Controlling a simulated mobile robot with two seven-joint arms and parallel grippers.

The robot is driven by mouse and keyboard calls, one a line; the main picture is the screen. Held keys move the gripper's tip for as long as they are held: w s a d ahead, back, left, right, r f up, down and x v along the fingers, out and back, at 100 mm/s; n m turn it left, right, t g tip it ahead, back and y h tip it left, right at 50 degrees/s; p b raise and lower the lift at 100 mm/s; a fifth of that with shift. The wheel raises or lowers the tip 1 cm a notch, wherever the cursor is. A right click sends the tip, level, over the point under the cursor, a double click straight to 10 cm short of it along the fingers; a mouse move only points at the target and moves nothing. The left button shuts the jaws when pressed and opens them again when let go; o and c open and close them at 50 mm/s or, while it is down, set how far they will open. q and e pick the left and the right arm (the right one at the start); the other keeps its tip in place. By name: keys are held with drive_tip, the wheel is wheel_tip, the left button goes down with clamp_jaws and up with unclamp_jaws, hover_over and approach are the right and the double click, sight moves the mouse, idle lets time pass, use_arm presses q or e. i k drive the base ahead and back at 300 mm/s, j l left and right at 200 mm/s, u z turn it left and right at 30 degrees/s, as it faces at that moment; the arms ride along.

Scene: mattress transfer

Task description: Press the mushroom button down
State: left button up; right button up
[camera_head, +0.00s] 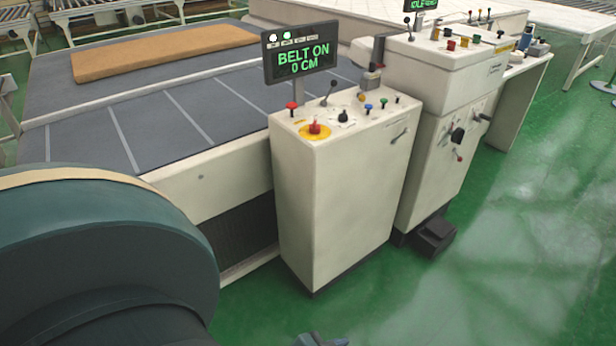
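The red mushroom button (315,127) sits on a round yellow plate on top of the near white control cabinet (335,205). It stands at the cabinet's near left corner, and nothing touches it. A sign above the cabinet (300,53) reads "BELT ON 0 CM", with small lamps along its top. A large dark teal rounded part of my own body fills the lower left. I see neither gripper clearly. A small grey piece shows at the bottom edge, too cut off to identify.
A tan mattress (165,52) lies on the grey belt (170,120) behind. A second cabinet (440,130) stands right; green floor lies clear in front.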

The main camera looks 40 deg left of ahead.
sight(291, 106)
drive_tip(key=u, duration=1.1)
